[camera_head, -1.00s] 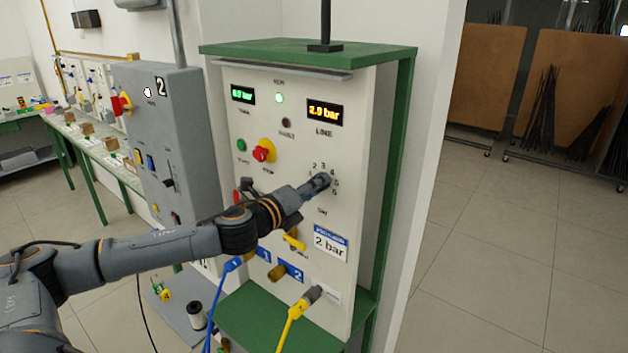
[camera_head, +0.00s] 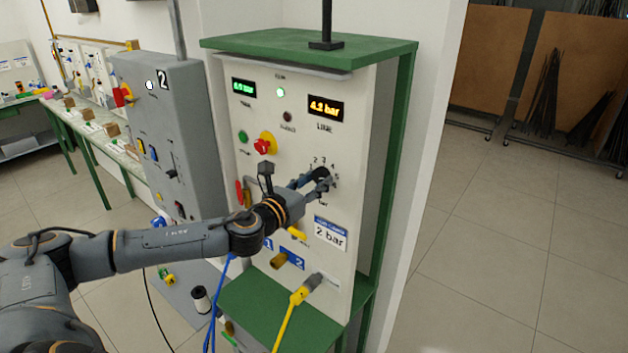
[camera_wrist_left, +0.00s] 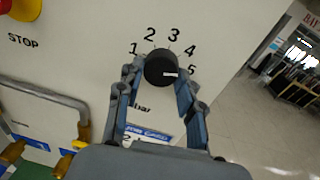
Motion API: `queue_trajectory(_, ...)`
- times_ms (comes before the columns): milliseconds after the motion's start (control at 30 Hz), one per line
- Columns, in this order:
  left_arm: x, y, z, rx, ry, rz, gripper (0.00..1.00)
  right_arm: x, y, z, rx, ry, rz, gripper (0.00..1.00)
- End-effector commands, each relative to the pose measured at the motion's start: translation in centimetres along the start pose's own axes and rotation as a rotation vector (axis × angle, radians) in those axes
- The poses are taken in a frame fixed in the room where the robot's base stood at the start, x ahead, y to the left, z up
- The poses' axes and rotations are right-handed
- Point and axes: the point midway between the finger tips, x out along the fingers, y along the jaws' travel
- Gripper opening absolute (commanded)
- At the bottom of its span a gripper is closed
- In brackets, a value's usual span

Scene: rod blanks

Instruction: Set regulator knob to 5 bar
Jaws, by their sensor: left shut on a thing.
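The black round regulator knob (camera_wrist_left: 161,66) sits on the white panel (camera_head: 270,207), inside a printed scale of 1 to 5. In the left wrist view its white mark points right, close to the 5. My left gripper (camera_head: 318,179) has its two fingers on either side of the knob, shut on it; its fingers also show in the left wrist view (camera_wrist_left: 160,82). In the head view the fingers partly hide the knob. The amber LINE display (camera_head: 325,108) reads about 4.2 bar. A card (camera_head: 330,235) below the knob reads 2 bar.
A red and yellow stop button (camera_head: 265,143) is up and left of the knob. A metal handle (camera_wrist_left: 50,95) and yellow fittings are near the gripper. A yellow hose (camera_head: 291,312) plugs in below. The floor right of the green stand is clear.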

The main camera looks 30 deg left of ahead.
Motion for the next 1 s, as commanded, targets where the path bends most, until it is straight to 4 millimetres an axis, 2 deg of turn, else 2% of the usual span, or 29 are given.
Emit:
queue_trajectory(33,0.17,0.28,1.04,0.030,-0.021,0.009,0.06,-0.10,0.05,-0.01,0.000,0.000,0.001,1.00)
queue_trajectory(400,0.17,0.29,0.96,0.142,-0.028,0.013,0.05,-0.14,0.30,0.02,-0.001,0.000,0.003,1.00)
queue_trajectory(867,0.16,0.26,0.95,0.150,-0.028,0.012,0.05,-0.14,0.32,0.01,0.000,0.000,0.004,1.00)
queue_trajectory(900,0.16,0.26,0.93,0.149,-0.028,0.012,0.45,-0.14,0.32,0.01,0.000,0.000,0.004,1.00)
queue_trajectory(1000,0.13,0.22,0.75,0.148,-0.024,0.011,0.60,-0.13,0.31,0.02,0.000,0.000,0.004,1.00)
